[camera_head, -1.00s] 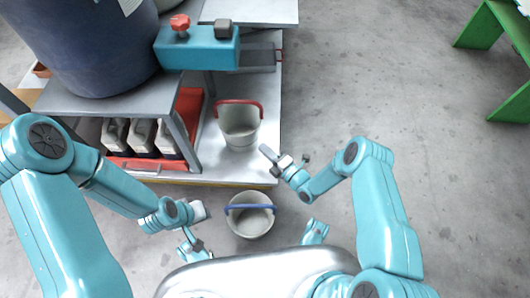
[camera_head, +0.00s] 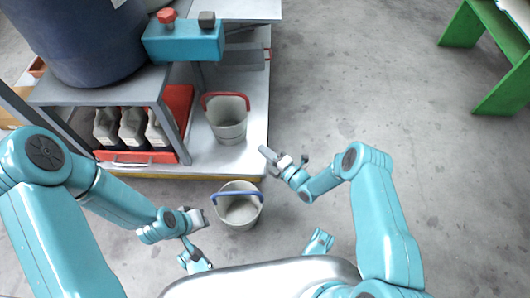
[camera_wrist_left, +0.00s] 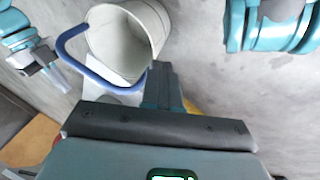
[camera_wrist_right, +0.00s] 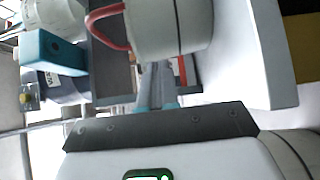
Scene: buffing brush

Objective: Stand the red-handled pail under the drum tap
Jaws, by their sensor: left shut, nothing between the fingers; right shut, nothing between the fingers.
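The red-handled pail (camera_head: 228,127) is light grey and stands upright on the pale platform, its red handle tilted up at the rim. It also shows in the right wrist view (camera_wrist_right: 170,25). The drum tap (camera_head: 184,42) looks like a teal block with a red knob, beside the dark blue drum (camera_head: 80,45), above and left of the pail. My right gripper (camera_head: 266,152) is shut and empty, right of and nearer than this pail, apart from it. My left gripper (camera_head: 205,215) is shut and empty beside the blue-handled pail (camera_head: 239,210); whether they touch is unclear.
The blue-handled pail stands on the floor before the platform edge (camera_head: 230,172); it also shows in the left wrist view (camera_wrist_left: 120,45). A grey stand (camera_head: 110,88) carries the drum, with several bottles (camera_head: 133,128) in a red tray (camera_head: 140,157) below.

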